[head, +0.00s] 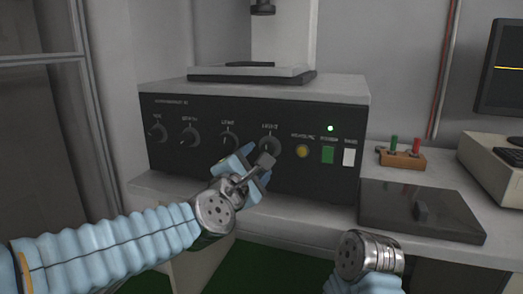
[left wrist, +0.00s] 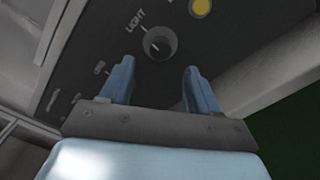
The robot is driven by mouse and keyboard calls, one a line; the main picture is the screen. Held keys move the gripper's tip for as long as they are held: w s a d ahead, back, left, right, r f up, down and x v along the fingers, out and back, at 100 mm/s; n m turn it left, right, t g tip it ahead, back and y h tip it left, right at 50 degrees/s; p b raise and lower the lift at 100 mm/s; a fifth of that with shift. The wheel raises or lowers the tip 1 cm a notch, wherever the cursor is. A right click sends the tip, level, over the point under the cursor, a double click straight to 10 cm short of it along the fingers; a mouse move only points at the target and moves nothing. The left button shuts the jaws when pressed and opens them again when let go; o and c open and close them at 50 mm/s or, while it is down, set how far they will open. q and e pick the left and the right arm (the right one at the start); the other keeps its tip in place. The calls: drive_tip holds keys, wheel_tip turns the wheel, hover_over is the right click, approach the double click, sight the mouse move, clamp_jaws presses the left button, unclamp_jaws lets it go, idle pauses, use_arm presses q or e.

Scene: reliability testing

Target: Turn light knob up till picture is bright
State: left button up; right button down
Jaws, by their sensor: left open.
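The light knob (head: 270,146) is a dark round knob, the rightmost of several on the black front panel of the instrument. In the left wrist view the light knob (left wrist: 159,43) shows under its "LIGHT" label with a pale pointer mark. My left gripper (head: 252,166) is open just in front of and below the knob. In the left wrist view my left gripper's blue fingers (left wrist: 158,70) stand apart, with the knob ahead between their tips and no visible grip on it. The monitor (head: 501,70) at the right edge is dark with a yellow line, partly cut off.
A yellow button (head: 302,151), a green switch (head: 327,155) and a white switch (head: 349,157) sit right of the knob. A dark flat box (head: 450,215) and a wooden block (head: 402,158) with pegs stand on the bench at right. My right arm shows at the bottom, its fingers out of sight.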

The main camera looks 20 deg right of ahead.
sight(267, 151)
use_arm(q)
drive_tip(key=p+x, duration=0.1)
drive_tip(key=x, duration=0.6)
drive_tip(key=shift+w+d, duration=0.1)
drive_tip(key=c, duration=1)
drive_tip(key=shift+c, duration=0.2)
drive_tip(key=shift+m, duration=0.3)
